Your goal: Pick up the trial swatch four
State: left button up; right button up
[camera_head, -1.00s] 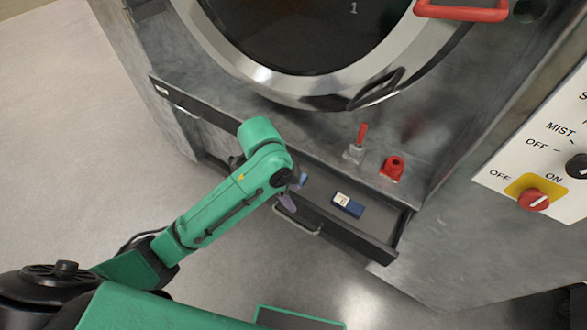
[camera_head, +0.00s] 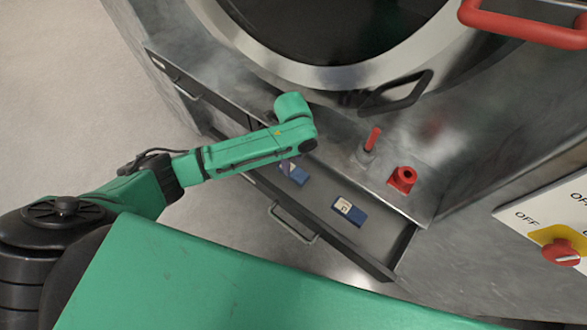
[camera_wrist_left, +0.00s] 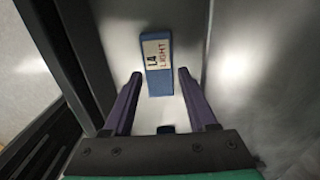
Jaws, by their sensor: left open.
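The trial swatch four is a blue block with a pale label reading "L4 LIGHT" (camera_wrist_left: 157,62). It lies in the open drawer, and in the head view it shows as the left blue block (camera_head: 297,175), partly covered by my arm. My left gripper (camera_wrist_left: 159,74) is open, with its two purple fingers on either side of the swatch's near end in the wrist view. Its height above the swatch is unclear. In the head view the left gripper (camera_head: 287,166) is mostly hidden under the wrist. My right gripper is not in view.
A second blue block (camera_head: 349,211) lies farther right in the drawer (camera_head: 378,238), its label unreadable. The drawer handle (camera_head: 292,226) faces me. A red-handled lever (camera_head: 371,142) and a red knob (camera_head: 402,179) stand behind the drawer, below the round door.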

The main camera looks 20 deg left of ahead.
aim_at(293, 170)
pick_arm(q)
notch_tip(293, 170, down, 3)
jog(key=shift+s+r, duration=0.1)
jog(key=shift+s, duration=0.15)
jog(key=shift+d, duration=0.1)
jog(key=shift+c, duration=0.6)
grip_shut()
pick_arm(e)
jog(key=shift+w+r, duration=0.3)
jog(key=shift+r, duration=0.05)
